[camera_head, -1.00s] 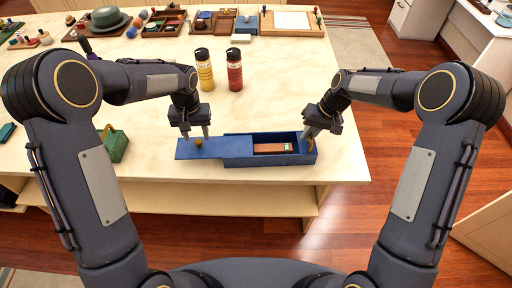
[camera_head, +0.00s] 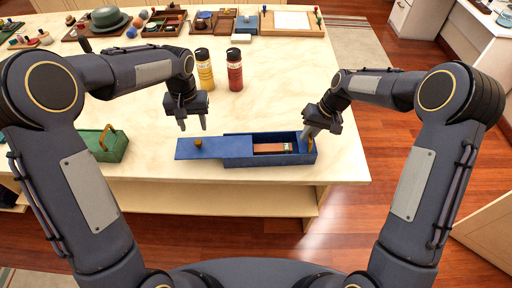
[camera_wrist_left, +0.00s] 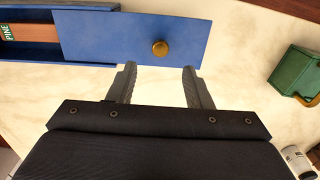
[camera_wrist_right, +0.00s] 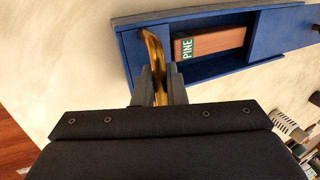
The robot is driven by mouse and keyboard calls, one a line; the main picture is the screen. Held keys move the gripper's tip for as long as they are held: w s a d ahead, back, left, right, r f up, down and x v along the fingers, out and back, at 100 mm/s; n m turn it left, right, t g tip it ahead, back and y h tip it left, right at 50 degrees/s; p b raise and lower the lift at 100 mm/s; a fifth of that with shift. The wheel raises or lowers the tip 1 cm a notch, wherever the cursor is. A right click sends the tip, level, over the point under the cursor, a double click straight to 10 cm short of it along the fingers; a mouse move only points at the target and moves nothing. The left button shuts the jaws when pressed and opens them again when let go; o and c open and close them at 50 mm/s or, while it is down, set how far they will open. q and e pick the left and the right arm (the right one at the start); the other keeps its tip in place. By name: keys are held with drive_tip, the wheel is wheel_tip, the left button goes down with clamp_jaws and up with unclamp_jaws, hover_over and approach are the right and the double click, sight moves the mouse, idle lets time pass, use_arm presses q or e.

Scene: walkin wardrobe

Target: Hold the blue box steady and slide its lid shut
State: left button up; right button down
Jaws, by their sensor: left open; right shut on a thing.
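The blue box (camera_head: 238,161) lies near the table's front edge with its right part open. Its blue lid (camera_head: 187,149) sticks far out to the left and carries a brass knob (camera_head: 198,143), also seen in the left wrist view (camera_wrist_left: 160,48). A brown block marked PINE (camera_wrist_right: 212,42) lies inside the box. My left gripper (camera_head: 192,129) is open and empty, just behind the lid and apart from the knob. My right gripper (camera_head: 308,135) is shut on the brass handle (camera_wrist_right: 155,55) at the box's right end.
A green box with a brass handle (camera_head: 112,150) stands to the left. A yellow bottle (camera_head: 204,70) and a red bottle (camera_head: 235,70) stand behind the blue box. Trays and small objects line the table's back.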

sight(198, 142)
use_arm(q)
wheel_tip(198, 142, down, 9)
drive_tip(key=shift+f, duration=0.1)
drive_tip(key=shift+s+f, duration=0.15)
